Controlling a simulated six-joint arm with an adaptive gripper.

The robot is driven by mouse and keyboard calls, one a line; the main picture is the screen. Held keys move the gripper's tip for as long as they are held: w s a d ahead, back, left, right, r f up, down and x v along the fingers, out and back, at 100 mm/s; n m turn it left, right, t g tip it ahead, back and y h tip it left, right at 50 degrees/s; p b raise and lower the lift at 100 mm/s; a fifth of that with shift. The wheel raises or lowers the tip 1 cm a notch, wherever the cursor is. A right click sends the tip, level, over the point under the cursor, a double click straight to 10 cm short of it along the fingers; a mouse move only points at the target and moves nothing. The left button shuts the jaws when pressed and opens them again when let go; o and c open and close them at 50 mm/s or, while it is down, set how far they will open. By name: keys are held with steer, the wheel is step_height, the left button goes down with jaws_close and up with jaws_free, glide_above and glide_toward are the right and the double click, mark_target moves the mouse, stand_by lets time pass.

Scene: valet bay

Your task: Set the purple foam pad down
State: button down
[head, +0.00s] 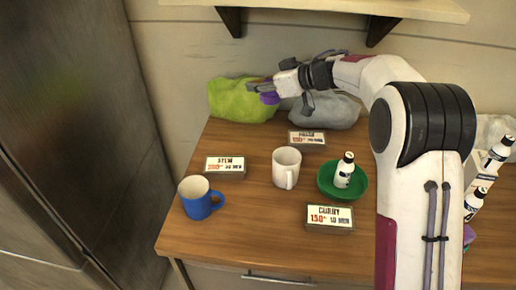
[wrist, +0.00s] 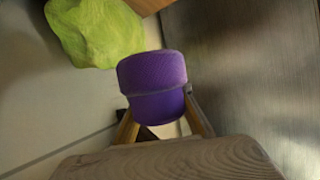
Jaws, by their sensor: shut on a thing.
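The purple foam pad (wrist: 153,85) is between the two fingers of my gripper (wrist: 160,115) in the wrist view. My gripper (head: 262,86) is shut on it and holds it up near the back wall, by the green lumpy bag (head: 240,100). In the head view only a small part of the purple pad (head: 270,97) shows below the fingers. The green bag also shows at the top left of the wrist view (wrist: 95,32), apart from the pad.
A grey bag (head: 325,110) lies at the back. The wooden counter (head: 250,205) holds a blue mug (head: 197,200), a white mug (head: 286,167), a green bowl (head: 327,184) with a bottle (head: 344,169) in it, and several signs. White bottles (head: 497,155) stand right. A shelf (head: 330,8) hangs above.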

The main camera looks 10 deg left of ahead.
steer(key=a+f+n+g, duration=0.1)
steer(key=a+f, duration=0.2)
steer(key=f, duration=0.3)
steer(key=shift+w+a+f, duration=0.2)
steer(key=shift+a+f, duration=0.1)
steer(key=shift+a, duration=0.05)
steer(key=shift+f, duration=0.1)
steer(key=shift+f, duration=3.05)
steer(key=shift+f, duration=0.1)
steer(key=shift+f, duration=1.75)
steer(key=shift+f, duration=0.7)
steer(key=c, duration=2)
jaws_free()
steer(key=shift+o, duration=0.9)
steer(key=shift+f, duration=0.15)
